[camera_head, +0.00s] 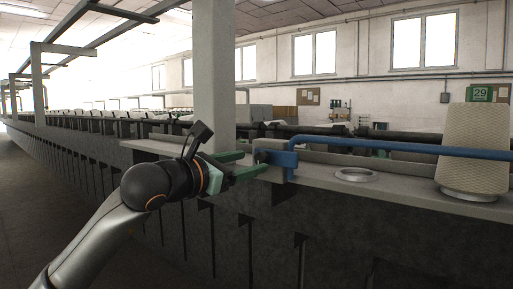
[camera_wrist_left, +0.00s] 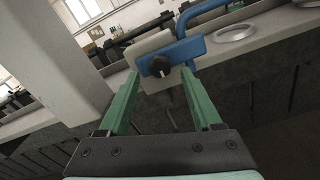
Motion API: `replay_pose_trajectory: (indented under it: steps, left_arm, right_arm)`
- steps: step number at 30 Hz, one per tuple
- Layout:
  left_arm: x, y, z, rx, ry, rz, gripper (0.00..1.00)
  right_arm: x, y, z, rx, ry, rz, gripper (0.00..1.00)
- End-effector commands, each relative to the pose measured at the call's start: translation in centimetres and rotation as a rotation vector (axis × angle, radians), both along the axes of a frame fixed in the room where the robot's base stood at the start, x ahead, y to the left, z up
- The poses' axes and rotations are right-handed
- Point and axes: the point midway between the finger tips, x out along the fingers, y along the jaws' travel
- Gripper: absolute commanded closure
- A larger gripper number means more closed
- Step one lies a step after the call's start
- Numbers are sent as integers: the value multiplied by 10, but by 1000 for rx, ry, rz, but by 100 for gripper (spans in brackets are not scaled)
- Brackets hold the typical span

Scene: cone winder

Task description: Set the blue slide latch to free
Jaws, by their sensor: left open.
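The blue slide latch (camera_head: 276,158) is at the left end of a long blue bar (camera_head: 400,150) above the machine's grey ledge. In the left wrist view the blue latch (camera_wrist_left: 185,50) shows a black round knob (camera_wrist_left: 159,66) and a pale plate behind it. My left gripper (camera_head: 249,163) is open, its green fingers pointing at the latch from the left. In the left wrist view my left gripper (camera_wrist_left: 160,88) has its two fingers apart, with the knob between and beyond the tips. Whether a finger touches the latch I cannot tell. My right gripper is not in view.
A pale yarn cone (camera_head: 474,148) stands on the ledge at the right. An empty metal ring (camera_head: 356,175) lies between it and the latch. A grey pillar (camera_head: 214,75) rises behind my left gripper. Open floor (camera_head: 25,200) lies at the left.

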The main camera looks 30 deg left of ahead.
Motion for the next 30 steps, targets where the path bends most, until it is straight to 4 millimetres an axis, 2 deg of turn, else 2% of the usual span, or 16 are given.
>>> replay_pose_trajectory:
  steps: [1, 7, 18, 30]
  left_arm:
    - [9, -1, 4, -3, 2, -2, 34]
    - [30, -3, 2, 0, -1, 0, 34]
    - [35, -3, -1, 1, 0, 0, 34]
    - [35, -3, -1, 1, 0, 0, 79]
  right_arm:
    - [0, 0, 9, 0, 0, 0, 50]
    - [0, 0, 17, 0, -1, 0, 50]
    - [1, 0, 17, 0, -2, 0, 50]
    - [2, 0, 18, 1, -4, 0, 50]
